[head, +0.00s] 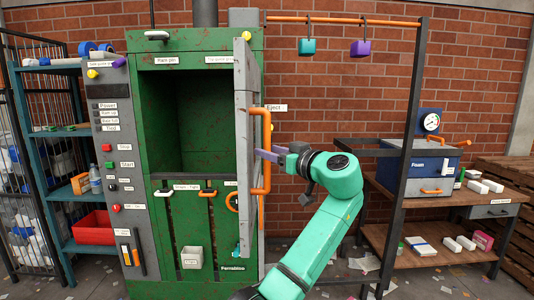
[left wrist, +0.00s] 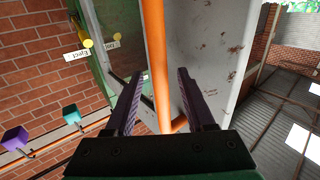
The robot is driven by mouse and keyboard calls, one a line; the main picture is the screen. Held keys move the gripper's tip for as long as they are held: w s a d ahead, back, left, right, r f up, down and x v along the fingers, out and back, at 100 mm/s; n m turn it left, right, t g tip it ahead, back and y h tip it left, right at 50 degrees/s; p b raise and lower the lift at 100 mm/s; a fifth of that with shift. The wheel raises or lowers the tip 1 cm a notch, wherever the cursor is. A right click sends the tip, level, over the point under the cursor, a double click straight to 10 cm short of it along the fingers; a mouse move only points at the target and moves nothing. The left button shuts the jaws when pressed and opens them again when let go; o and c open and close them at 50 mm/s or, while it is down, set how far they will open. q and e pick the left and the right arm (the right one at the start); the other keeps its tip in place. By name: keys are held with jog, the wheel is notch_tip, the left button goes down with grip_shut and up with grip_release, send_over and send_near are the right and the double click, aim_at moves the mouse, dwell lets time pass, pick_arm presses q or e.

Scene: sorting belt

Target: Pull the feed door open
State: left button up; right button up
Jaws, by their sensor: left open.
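The feed door (head: 244,105) is a worn grey panel at the right side of the green machine. It stands swung out, seen nearly edge-on, and the dark green chamber (head: 207,120) behind it is exposed. Its orange bar handle (head: 267,125) runs upright on the door's outer face. My left gripper (head: 264,155) is at the handle's middle, coming from the right. In the left wrist view the open fingers (left wrist: 157,80) stand on either side of the orange handle (left wrist: 157,45), with a gap showing. My right gripper is in neither view.
A control panel (head: 110,135) with labelled buttons is left of the chamber. A dark post frame (head: 402,150) with hanging teal and purple blocks stands right of my arm. A wooden bench (head: 440,200) holds a blue-grey box (head: 425,160). A red bin (head: 93,228) sits on the left shelf.

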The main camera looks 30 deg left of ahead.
pick_arm(q)
jog(key=b+v, duration=0.3)
jog(key=v, duration=0.9)
jog(key=shift+d, duration=0.4)
jog(key=shift+s, duration=0.1)
